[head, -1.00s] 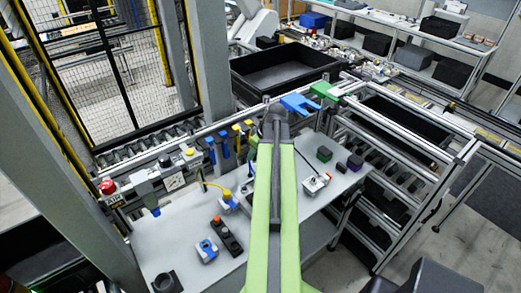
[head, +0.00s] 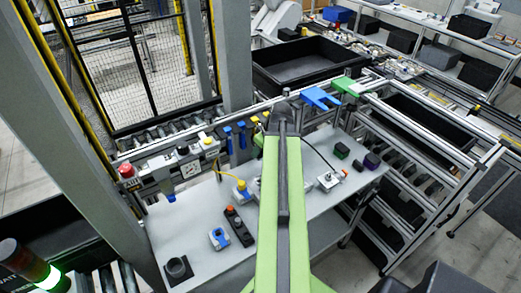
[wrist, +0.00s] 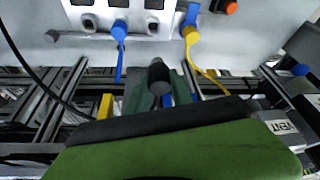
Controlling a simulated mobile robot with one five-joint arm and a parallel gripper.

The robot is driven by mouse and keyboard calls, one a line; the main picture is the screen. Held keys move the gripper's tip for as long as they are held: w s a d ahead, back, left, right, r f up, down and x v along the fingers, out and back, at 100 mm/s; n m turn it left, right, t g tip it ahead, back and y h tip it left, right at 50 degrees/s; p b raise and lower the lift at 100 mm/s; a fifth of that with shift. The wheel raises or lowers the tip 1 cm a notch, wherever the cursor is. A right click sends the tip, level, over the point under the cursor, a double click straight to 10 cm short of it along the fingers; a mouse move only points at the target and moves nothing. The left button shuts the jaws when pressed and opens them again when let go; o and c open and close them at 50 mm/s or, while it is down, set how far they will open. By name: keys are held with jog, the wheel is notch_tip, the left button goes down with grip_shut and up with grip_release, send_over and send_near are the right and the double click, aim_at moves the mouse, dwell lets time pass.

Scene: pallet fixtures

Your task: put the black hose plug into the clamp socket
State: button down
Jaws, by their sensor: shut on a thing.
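My gripper (head: 283,107) is at the far end of my green arm, above the back edge of the grey bench. In the wrist view a dark, round-ended piece (wrist: 159,76) stands just beyond my green gripper body; it looks like the black hose plug, held in the jaws. The fingertips are mostly hidden. A thin black hose (wrist: 38,78) curves down at the left of the wrist view. A blue and grey clamp-like block (head: 218,238) lies on the bench, left of my arm. I cannot tell for sure which fixture is the clamp socket.
A black box with an orange button (head: 238,226) and a white box (head: 328,181) stand on the bench (head: 190,222). Blue (wrist: 119,31) and yellow (wrist: 191,36) plugs hang from a panel. A blue bracket (head: 321,98) and a large black bin (head: 300,68) are beyond.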

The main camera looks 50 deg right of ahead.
jog(key=b, duration=1.2)
send_over(257, 178)
jog(key=s, duration=0.2)
jog(key=shift+w+a+f, duration=0.1)
jog(key=shift+f, duration=2.9)
jog(key=shift+w+f, duration=0.1)
jog(key=shift+f, duration=2.9)
jog(key=shift+f+b, duration=1.4)
jog(key=shift+f, duration=0.05)
jog(key=c, duration=1.1)
grip_release()
jog(key=shift+o, duration=0.2)
